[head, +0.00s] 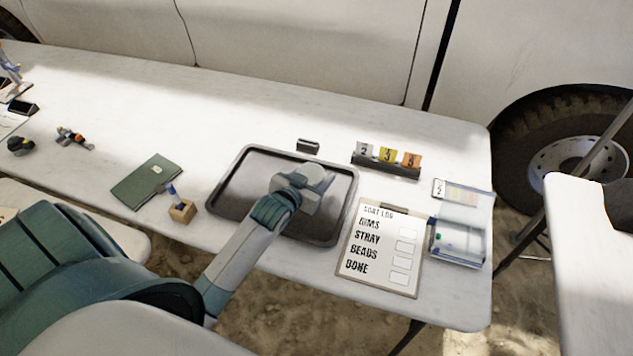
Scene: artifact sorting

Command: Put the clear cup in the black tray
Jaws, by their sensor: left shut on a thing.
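The black tray (230,197) lies on the white table in front of me, with a raised rim and a dark grey floor. My left arm reaches in from the lower left, and my left gripper (318,180) is over the tray's right half. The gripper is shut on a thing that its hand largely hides. A pale rounded shape at the fingers seems to be the clear cup, but its outline is hard to make out. I cannot tell whether it touches the tray floor. My right gripper is not in view.
A clipboard (378,272) lies right of the tray, and clear boxes (458,242) stand beyond it. Number cards (387,156) and a small dark block (308,145) are behind. A green book (146,182) and wooden block (182,211) are left.

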